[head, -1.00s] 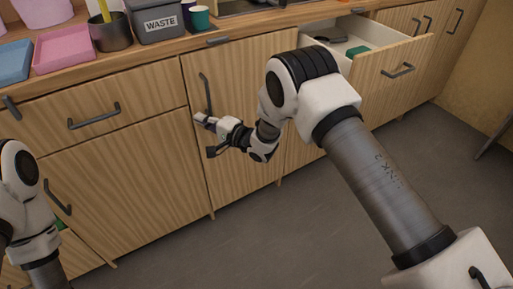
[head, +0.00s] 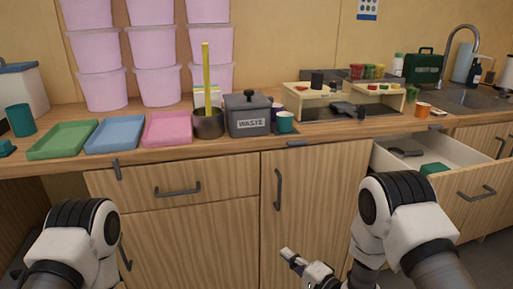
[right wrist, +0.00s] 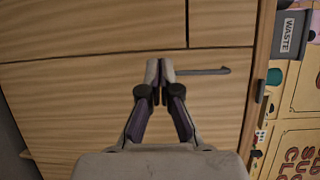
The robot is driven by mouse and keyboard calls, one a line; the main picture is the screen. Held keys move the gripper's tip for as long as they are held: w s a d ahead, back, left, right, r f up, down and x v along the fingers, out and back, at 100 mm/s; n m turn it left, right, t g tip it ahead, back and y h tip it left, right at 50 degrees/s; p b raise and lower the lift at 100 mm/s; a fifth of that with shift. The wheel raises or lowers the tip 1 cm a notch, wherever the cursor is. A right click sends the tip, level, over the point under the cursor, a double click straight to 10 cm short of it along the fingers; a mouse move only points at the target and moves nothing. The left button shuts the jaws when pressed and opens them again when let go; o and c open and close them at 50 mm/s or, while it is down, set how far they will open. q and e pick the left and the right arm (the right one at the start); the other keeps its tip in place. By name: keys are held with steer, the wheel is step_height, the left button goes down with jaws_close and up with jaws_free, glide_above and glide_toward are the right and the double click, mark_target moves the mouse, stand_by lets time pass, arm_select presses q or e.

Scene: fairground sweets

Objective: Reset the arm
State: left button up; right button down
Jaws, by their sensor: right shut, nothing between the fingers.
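My right gripper (head: 287,256) is low in front of the wooden cabinet door (head: 310,190), below its dark vertical handle (head: 278,190). In the right wrist view the two fingertips (right wrist: 160,70) meet with nothing between them. A dark handle shows just beside the tips there; I cannot tell how far it is from them. My left arm (head: 75,245) comes in at the lower left of the head view, with its gripper out of sight.
An open drawer (head: 480,187) sticks out at the right, holding a dark item and a green item (head: 434,169). The counter above carries green, blue and pink trays (head: 168,129), a grey WASTE bin (head: 248,117) and a wooden stand (head: 325,97).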

steer(key=s+d+f+n+g+h, duration=0.2)
steer(key=s+d+f+g+h, duration=0.3)
steer(key=s+f, duration=0.55)
steer(key=s+d+f+n+g+h, duration=0.1)
steer(key=s+d+f+g+h, duration=0.3)
steer(key=s+d+f, duration=0.7)
steer(key=s+a+r+n+g+h, duration=0.1)
steer(key=s+n+g, duration=0.15)
steer(key=s, duration=0.45)
steer(key=s+r+n+g, duration=0.2)
steer(key=s+n, duration=0.2)
steer(key=s, duration=0.2)
step_height(320, 180, up, 17)
steer(key=n+p, duration=0.1)
steer(key=p, duration=1.6)
steer(key=shift+s+f, duration=0.2)
steer(key=shift+s, duration=0.1)
steer(key=shift+a+g, duration=0.1)
steer(key=shift+g, duration=0.15)
